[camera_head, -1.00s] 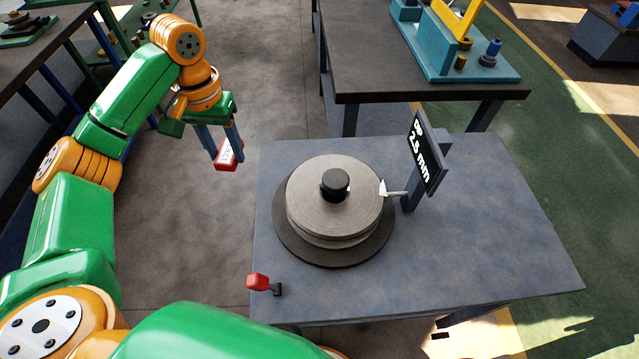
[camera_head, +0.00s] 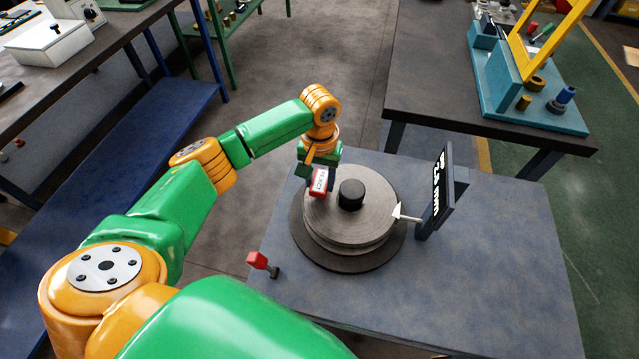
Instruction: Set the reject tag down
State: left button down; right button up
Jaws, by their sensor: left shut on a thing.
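My left gripper (camera_head: 318,184) is shut on the reject tag (camera_head: 319,183), a small red block with a white lettered label. It holds the tag over the left back part of the round grey disc stack (camera_head: 345,222), just left of the black knob (camera_head: 351,194) at its centre. I cannot tell whether the tag touches the disc. The disc stack rests on a wider dark round base (camera_head: 340,263) on the blue-grey table (camera_head: 500,290). My right gripper does not show.
A dark display (camera_head: 441,187) with a white pointer (camera_head: 403,213) stands right of the discs. A red-knobbed lever (camera_head: 257,260) is at the table's left edge. A dark bench (camera_head: 430,85) with a teal fixture (camera_head: 510,95) stands behind. The table's right side is clear.

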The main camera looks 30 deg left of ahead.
aim_at(318, 183)
pick_arm(q)
notch_tip(318, 183, down, 3)
jog(key=shift+a+r+p, duration=0.1)
jog(key=shift+a+p, duration=0.05)
jog(key=shift+p, duration=0.2)
jog(key=shift+a, duration=0.1)
jog(key=shift+c, duration=1.7)
grip_release()
jog(key=shift+f, duration=0.2)
notch_tip(318, 183, up, 12)
jog(key=b, duration=0.2)
jog(key=shift+r, duration=0.15)
